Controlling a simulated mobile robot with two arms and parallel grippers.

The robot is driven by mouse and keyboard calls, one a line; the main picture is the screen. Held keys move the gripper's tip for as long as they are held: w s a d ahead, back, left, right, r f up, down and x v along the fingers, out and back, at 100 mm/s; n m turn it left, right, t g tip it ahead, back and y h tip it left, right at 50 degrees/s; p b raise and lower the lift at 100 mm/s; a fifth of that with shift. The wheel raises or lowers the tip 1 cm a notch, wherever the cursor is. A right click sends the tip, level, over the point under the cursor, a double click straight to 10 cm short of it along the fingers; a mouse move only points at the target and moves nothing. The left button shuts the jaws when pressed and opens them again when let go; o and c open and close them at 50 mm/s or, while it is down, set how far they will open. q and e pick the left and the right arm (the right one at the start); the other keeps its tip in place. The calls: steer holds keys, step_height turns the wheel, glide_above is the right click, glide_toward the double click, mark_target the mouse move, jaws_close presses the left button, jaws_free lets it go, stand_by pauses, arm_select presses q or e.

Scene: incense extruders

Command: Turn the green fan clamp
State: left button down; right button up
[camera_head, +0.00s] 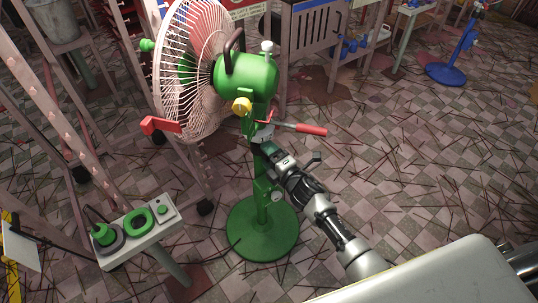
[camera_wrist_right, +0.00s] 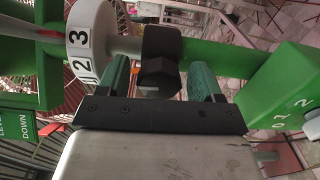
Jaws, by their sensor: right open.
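The green pedestal fan (camera_head: 246,76) stands upright on a round green base (camera_head: 262,228). My right gripper (camera_head: 261,140) is at the fan's post, just below the motor housing. A lever with a red handle (camera_head: 311,129) sticks out to the right beside it. In the right wrist view, my right gripper (camera_wrist_right: 160,80) is open, with one green finger on each side of a black faceted clamp piece (camera_wrist_right: 160,60). I cannot tell whether the fingers touch it. A white numbered dial (camera_wrist_right: 91,38) is left of it. My left gripper is not in view.
A control stand (camera_head: 170,218) with green controls is at the lower left. Metal frames and posts are behind and left of the fan. A blue fan stand (camera_head: 447,73) is at the upper right. Thin sticks litter the checkered floor (camera_head: 420,165), which is otherwise open on the right.

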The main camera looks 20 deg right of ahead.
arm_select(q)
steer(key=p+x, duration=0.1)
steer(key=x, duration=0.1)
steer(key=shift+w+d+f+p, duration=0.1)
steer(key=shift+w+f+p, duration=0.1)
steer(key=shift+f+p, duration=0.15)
arm_select(e)
steer(key=v, duration=1)
steer(key=shift+s, duration=0.4)
steer(key=shift+d, duration=0.15)
